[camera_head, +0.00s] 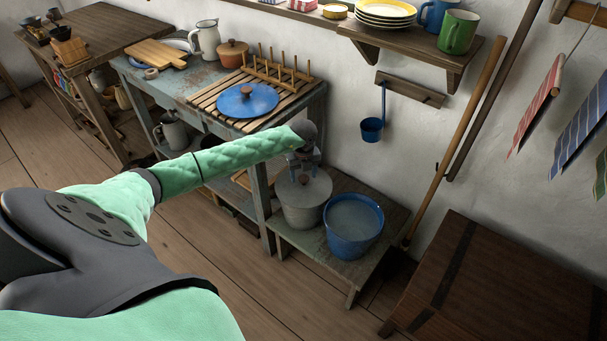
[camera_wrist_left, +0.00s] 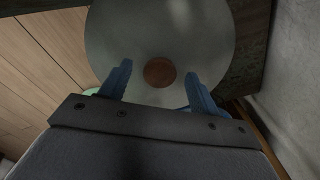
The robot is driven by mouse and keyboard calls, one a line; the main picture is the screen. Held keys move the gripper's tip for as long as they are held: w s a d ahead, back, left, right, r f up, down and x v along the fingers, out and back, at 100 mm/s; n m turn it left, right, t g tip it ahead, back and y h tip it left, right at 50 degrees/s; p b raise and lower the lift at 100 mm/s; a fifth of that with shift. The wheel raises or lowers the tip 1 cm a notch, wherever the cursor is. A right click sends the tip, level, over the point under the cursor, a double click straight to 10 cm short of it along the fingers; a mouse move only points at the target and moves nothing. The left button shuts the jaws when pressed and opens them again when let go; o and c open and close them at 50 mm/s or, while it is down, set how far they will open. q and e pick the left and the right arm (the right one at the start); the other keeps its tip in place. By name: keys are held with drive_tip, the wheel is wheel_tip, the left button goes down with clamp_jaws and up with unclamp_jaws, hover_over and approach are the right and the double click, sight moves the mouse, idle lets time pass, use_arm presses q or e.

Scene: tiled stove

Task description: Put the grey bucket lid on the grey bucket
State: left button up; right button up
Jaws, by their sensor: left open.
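The grey bucket (camera_head: 301,216) stands on the low bench, left of the blue bucket. The grey lid (camera_head: 289,186), a round disc with a small brown knob, lies on top of the grey bucket and looks level. My left gripper (camera_head: 305,167) is just above the lid, pointing down and hiding part of its far side. In the left wrist view the lid (camera_wrist_left: 160,30) fills the upper middle, and its brown knob (camera_wrist_left: 159,72) sits between the two blue fingers of my open left gripper (camera_wrist_left: 158,82). No contact with the knob is visible. My right gripper is not in view.
The open blue bucket (camera_head: 352,228) stands close to the right on the low bench (camera_head: 330,262). A blue lid (camera_head: 247,101) lies on the slatted rack of the worktable. A broom (camera_head: 455,140) leans on the wall, and a wooden chest (camera_head: 490,285) stands at the right.

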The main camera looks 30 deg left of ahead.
use_arm(q)
wheel_tip(320, 180, up, 6)
drive_tip(key=shift+r+b, duration=0.15)
drive_tip(key=shift+b, duration=0.4)
drive_tip(key=shift+r, duration=0.75)
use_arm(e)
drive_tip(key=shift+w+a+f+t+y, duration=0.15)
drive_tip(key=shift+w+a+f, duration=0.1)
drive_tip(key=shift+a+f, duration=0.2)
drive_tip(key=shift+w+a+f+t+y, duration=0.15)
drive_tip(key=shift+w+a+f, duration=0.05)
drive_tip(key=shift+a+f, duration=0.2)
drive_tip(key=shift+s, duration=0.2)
